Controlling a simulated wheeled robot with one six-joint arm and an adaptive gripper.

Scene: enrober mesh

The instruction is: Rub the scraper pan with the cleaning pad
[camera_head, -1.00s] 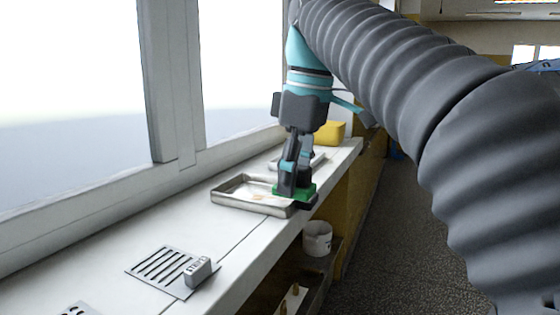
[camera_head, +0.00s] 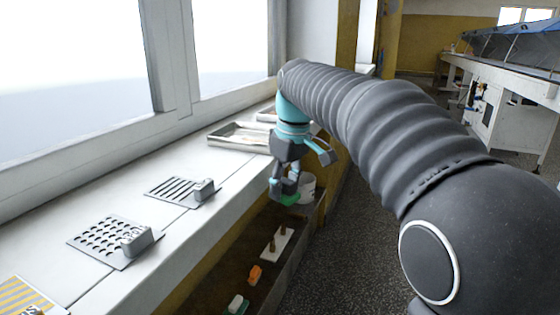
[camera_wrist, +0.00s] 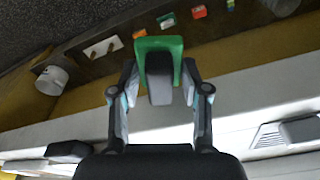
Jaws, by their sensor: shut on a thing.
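My gripper (camera_head: 285,188) is shut on the cleaning pad, a green pad (camera_head: 290,199) with a dark grip block. In the wrist view the pad (camera_wrist: 152,45) sits between both fingertips, held by its dark block (camera_wrist: 159,90). The gripper hangs off the front edge of the white counter, above the lower shelf. A shallow metal pan (camera_head: 232,146), which I take for the scraper pan, lies on the counter behind and left of the gripper. My arm hides its right end. Pad and pan are apart.
A slotted plate (camera_head: 172,190) and a perforated plate (camera_head: 100,238), each with a grey block, lie on the counter (camera_head: 215,218). A second pan (camera_head: 265,116) lies farther back. Below, the shelf holds a white tub (camera_head: 307,186), a board with pegs (camera_head: 277,243) and an orange item (camera_head: 255,274).

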